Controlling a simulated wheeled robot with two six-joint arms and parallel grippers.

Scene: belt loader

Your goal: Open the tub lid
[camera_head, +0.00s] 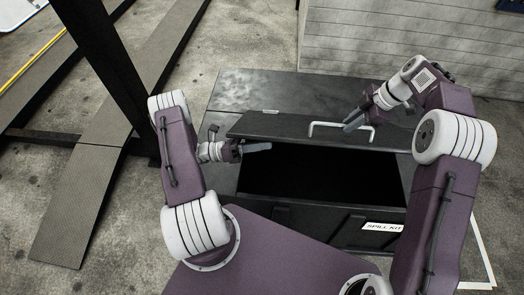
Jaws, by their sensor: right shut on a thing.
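The black tub (292,213) stands in front of me with a white "SPILL KIT" label on its front. Its dark lid (285,126) is raised at an angle, and the black opening shows below it. A white bar handle (326,124) is on the lid. My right gripper (355,123) is at the right end of this handle and is shut on it. My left gripper (258,148) is at the left of the opening, near the lid's lower edge. Its fingers look close together, but I cannot tell whether they are shut. The inside of the tub is too dark to see.
A dark metal frame with a ramp (80,190) stands at the left. A pale slatted wall (410,38) is behind the tub at the right. Bare concrete floor (180,85) shows between the frame and the tub.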

